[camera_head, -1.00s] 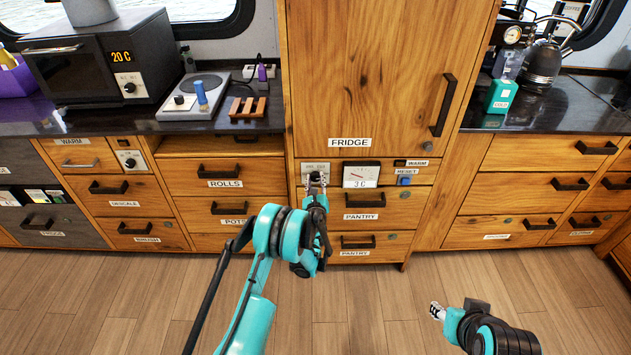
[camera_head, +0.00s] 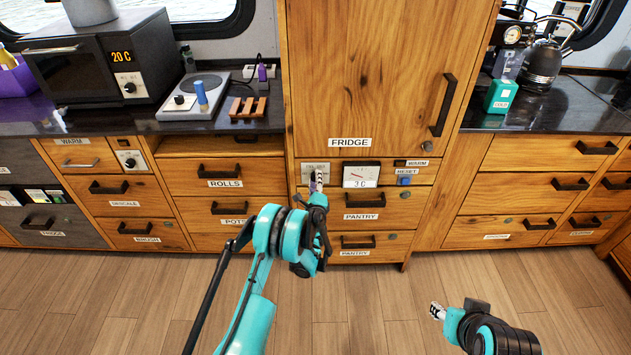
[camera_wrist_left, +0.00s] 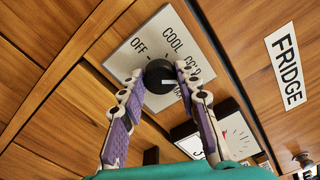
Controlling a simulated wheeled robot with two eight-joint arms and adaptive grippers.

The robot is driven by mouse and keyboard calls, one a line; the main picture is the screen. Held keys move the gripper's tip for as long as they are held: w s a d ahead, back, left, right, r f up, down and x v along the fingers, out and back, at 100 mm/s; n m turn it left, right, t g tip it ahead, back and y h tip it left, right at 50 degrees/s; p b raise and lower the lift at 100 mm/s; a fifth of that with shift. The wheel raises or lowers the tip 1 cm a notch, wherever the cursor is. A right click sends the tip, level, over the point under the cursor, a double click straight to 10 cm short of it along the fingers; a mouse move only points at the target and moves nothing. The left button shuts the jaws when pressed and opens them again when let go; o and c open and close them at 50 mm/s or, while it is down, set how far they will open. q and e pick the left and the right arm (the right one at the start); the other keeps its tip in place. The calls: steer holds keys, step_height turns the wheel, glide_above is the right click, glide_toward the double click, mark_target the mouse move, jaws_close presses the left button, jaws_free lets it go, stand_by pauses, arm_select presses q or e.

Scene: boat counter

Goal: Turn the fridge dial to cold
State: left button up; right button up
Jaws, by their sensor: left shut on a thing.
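The fridge dial (camera_wrist_left: 154,72) is a round black knob with a white pointer line, on a pale plate (camera_wrist_left: 137,52) marked OFF, COOL and COLD. In the left wrist view the pointer aims right, towards the side of the COLD label, which a finger partly covers; I cannot tell its exact mark. My left gripper (camera_wrist_left: 160,76) is shut on the knob, one finger on each side.
A gauge with a 3 C readout (camera_head: 360,176) sits right of the dial. A blue RESET button (camera_head: 404,181) is further right. The FRIDGE door (camera_head: 370,80) is above, PANTRY drawers (camera_head: 375,200) below. The floor (camera_head: 380,300) in front is clear.

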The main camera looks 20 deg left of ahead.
mark_target(316, 152)
arm_select(q)
steer(key=shift+n, duration=0.6)
steer(key=o, duration=1.2)
steer(key=shift+c, duration=0.2)
steer(key=shift+r, duration=0.1)
steer(key=r, duration=0.9)
steer(key=shift+d+r, duration=0.25)
steer(key=shift+a+r, duration=0.2)
